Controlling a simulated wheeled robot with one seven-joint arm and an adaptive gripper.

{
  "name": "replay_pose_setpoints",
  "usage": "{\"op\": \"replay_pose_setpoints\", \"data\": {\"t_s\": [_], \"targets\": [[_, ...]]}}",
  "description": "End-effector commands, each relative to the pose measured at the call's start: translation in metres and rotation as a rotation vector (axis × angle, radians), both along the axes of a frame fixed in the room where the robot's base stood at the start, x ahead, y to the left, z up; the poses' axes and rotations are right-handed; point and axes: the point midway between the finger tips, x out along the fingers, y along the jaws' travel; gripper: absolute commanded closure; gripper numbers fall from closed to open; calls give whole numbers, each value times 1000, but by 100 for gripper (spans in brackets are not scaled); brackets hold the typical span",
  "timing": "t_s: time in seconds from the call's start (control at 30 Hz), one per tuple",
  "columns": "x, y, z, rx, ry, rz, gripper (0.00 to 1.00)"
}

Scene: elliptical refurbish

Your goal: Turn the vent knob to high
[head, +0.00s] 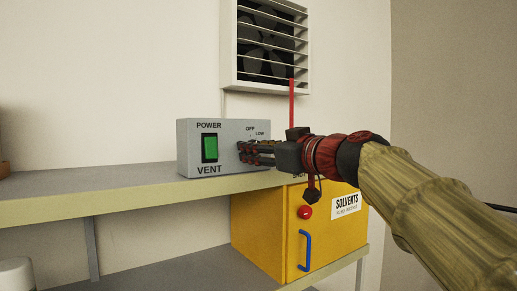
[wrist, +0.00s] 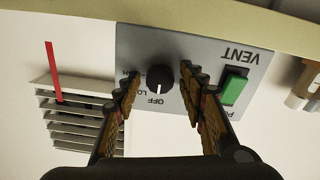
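The vent control box (head: 229,163) is grey, with OFF and LOW labels and a green power switch (head: 210,148). In the wrist view, which is upside down, the round black vent knob (wrist: 160,78) sits on the box face (wrist: 140,40). Its white mark appears to point at OFF. My gripper (wrist: 160,76) is open, with one finger on each side of the knob and a visible gap at each side. In the head view my gripper (head: 243,152) is at the box face and hides the knob. The high label is not readable.
The box stands on a shelf (head: 110,183). A louvred vent fan (head: 266,45) with a red strip (head: 292,100) is on the wall above. A yellow solvents cabinet (head: 262,232) stands below the shelf, under my arm. The shelf left of the box is mostly clear.

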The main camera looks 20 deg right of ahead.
Motion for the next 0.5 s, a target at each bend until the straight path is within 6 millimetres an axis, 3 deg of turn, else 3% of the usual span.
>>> {"op": "replay_pose_setpoints", "data": {"t_s": [0.5], "targets": [[0,0,0,0,0,0,91]]}}
